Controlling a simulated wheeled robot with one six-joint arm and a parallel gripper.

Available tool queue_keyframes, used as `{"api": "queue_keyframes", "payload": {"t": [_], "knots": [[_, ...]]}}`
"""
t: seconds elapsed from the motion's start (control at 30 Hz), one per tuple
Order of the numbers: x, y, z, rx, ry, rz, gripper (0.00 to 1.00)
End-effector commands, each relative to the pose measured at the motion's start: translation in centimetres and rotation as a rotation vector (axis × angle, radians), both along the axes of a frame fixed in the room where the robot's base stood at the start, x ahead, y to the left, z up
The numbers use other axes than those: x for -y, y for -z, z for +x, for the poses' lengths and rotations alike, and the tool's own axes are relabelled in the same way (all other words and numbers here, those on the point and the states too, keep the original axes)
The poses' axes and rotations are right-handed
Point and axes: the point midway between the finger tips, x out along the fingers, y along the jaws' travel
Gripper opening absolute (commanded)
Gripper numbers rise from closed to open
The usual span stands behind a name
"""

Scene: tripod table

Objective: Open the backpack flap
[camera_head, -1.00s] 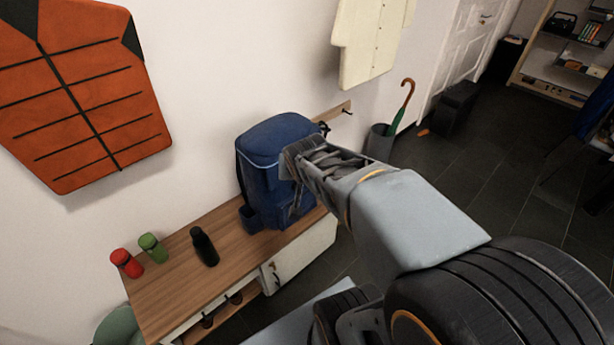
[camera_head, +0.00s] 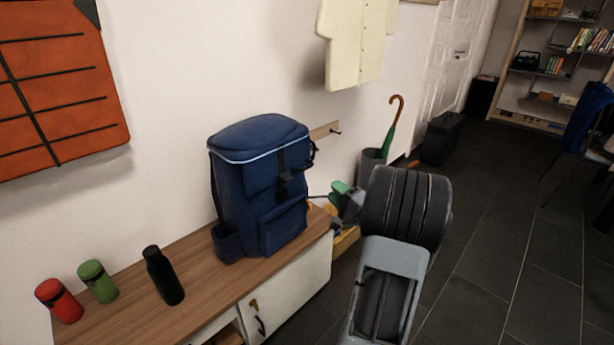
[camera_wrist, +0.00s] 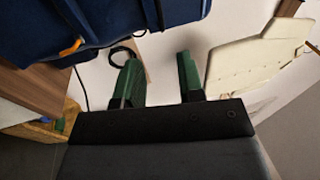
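The blue backpack (camera_head: 262,195) stands upright on the wooden bench against the wall. Its top flap (camera_head: 255,136), edged with light blue piping, lies closed, with a dark strap and buckle (camera_head: 284,175) down the front. In the wrist view the backpack (camera_wrist: 60,22) fills the upper left, with an orange tab on it. My gripper (camera_head: 343,188) is beside the right side of the backpack, partly hidden by my arm. In the wrist view its two green fingers (camera_wrist: 158,70) are spread with nothing between them, apart from the backpack.
A black bottle (camera_head: 163,276), a green container (camera_head: 98,281) and a red container (camera_head: 59,300) stand on the bench (camera_head: 215,282) left of the backpack. An umbrella (camera_head: 393,125) in a grey stand is behind my gripper. A cream coat (camera_head: 355,45) hangs above. The floor at right is open.

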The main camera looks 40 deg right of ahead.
Motion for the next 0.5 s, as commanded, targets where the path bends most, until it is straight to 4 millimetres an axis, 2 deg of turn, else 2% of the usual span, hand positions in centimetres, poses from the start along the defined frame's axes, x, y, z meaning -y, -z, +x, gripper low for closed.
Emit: {"api": "queue_keyframes", "payload": {"t": [0.5], "knots": [[-1.1, -1.6, 9.1, 0.003, -0.003, 0.002, 0.35]]}}
